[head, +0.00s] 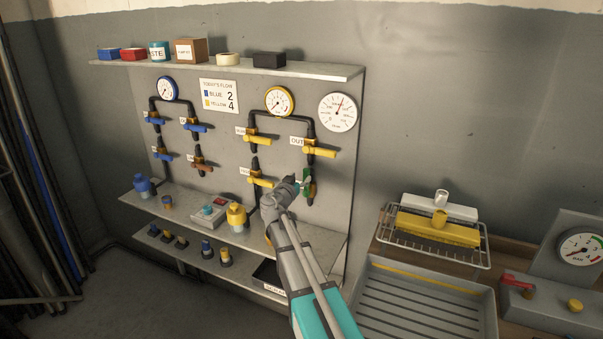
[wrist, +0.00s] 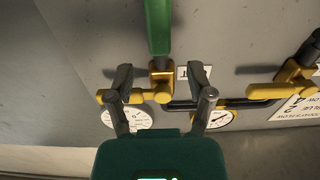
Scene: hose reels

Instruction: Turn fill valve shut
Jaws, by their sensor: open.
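A green lever (head: 308,187) hangs vertically on the lower right valve of the yellow-gauge group. It also shows in the wrist view (wrist: 157,28), upright at the top middle, lined up with the gap between my fingers. My gripper (head: 297,184) is at the panel just left of the green lever. In the wrist view my gripper (wrist: 162,78) is open and empty, its fingers on either side of a brass valve body (wrist: 161,75) seen behind. A yellow lever (head: 261,182) points right on the valve to the left. I cannot read which label says fill.
Above are yellow levers (head: 321,152) (head: 245,148) and gauges (head: 278,101) (head: 338,112). Blue levers (head: 195,127) and a brown lever (head: 200,167) sit to the left. A shelf (head: 318,237) runs below. A grey tray (head: 375,275) and wire rack (head: 481,254) stand right.

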